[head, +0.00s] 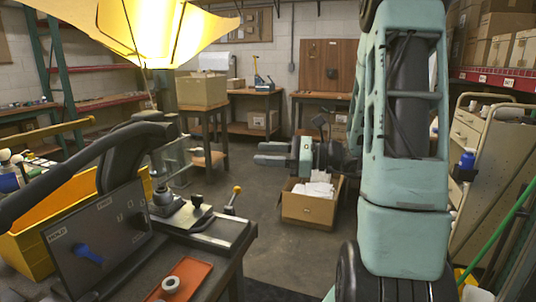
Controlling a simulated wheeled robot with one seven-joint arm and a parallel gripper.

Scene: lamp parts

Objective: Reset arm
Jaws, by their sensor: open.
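My arm fills the right of the view, upright. A glowing yellow lampshade (170,28) fills the top left, cut off by the picture edge. An orange-red tray (198,280) lies on the workbench at the lower left, with a white ring (171,284) on it. My gripper is well to the right of and beyond these parts.
A black device (207,218) with a yellow-knobbed lever sits on the workbench beside a dark panel (97,240). A yellow bin (30,240) stands at the left. An open cardboard box (308,210) with papers is on the floor below my gripper. A cart (490,160) stands right. Open floor lies in the middle.

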